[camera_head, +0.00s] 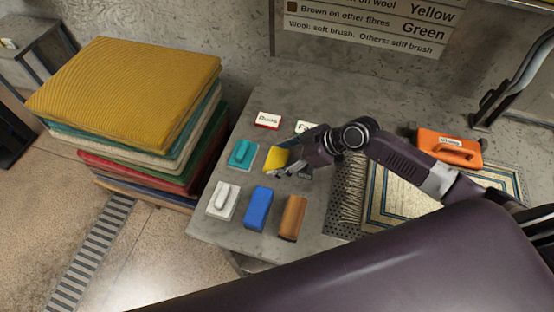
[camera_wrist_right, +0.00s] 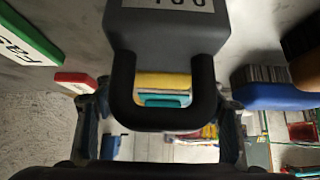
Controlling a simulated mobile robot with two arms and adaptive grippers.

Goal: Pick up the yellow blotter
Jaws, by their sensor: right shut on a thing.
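I cannot tell whether the blotter touches the table. My left gripper is in neither view.
A teal block (camera_head: 242,154) lies just left of the blotter. White (camera_head: 222,202), blue (camera_head: 257,209) and brown (camera_head: 292,217) pieces lie in front. A rug stack (camera_head: 130,88) is left; an orange scrubber (camera_head: 449,149) is right.

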